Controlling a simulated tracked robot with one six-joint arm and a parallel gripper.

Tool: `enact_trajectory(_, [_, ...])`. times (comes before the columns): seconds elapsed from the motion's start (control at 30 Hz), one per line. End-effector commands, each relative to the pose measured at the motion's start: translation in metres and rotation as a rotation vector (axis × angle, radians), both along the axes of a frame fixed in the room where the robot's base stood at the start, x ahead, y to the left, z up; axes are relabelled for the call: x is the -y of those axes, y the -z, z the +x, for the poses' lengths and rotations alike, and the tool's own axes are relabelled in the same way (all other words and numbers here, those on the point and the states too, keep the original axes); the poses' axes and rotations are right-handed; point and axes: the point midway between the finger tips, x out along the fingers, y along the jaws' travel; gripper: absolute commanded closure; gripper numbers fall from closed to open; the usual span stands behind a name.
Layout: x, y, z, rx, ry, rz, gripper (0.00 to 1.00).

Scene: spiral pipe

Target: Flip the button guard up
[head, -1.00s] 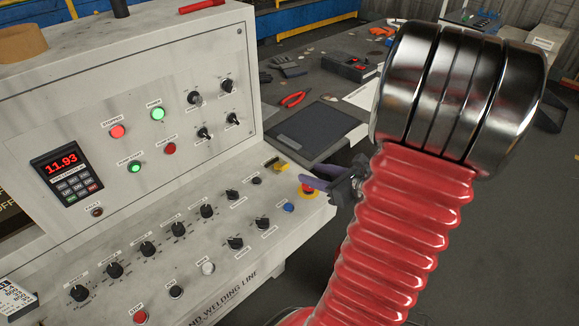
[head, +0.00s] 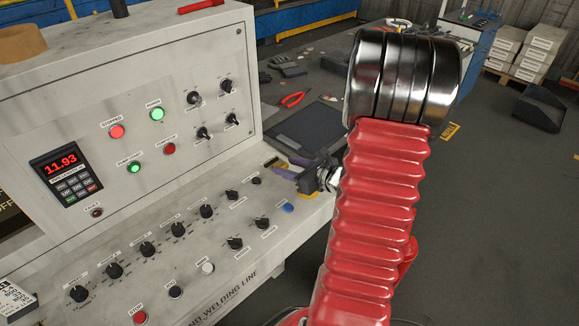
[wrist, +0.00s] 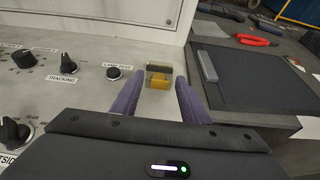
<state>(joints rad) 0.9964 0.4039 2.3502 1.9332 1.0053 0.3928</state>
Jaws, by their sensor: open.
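The button guard (wrist: 159,82) is a small yellow and dark piece on the grey console, near its right end. In the wrist view it shows between and just beyond the purple fingertips of my gripper (wrist: 157,88). The fingers are apart, one on each side of it, with nothing held. In the head view my gripper (head: 284,168) reaches in from the right, low over the console's right end, and partly covers the guard. I cannot tell whether the fingers touch the guard. The button under it is not visible.
The console's upright panel (head: 130,120) rises behind the sloped deck. A lamp test knob (wrist: 114,73) sits left of the guard. A blue button (head: 288,208) is nearby. A dark pad (wrist: 240,75) and red pliers (wrist: 256,40) lie on the table to the right.

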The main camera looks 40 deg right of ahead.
Motion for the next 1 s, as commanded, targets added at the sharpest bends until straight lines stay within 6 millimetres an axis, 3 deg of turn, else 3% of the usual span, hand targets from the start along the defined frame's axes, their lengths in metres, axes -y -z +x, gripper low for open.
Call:
enact_trajectory(0.27, [-0.0002, 0.0001, 0.0008, 0.0, 0.0, -0.001, 0.6])
enact_trajectory(0.83, [-0.0004, -0.0001, 0.0008, 0.0, -0.001, -0.001, 1.0])
enact_trajectory(1.0, [-0.0004, -0.0001, 0.0008, 0.0, -0.001, -0.001, 1.0])
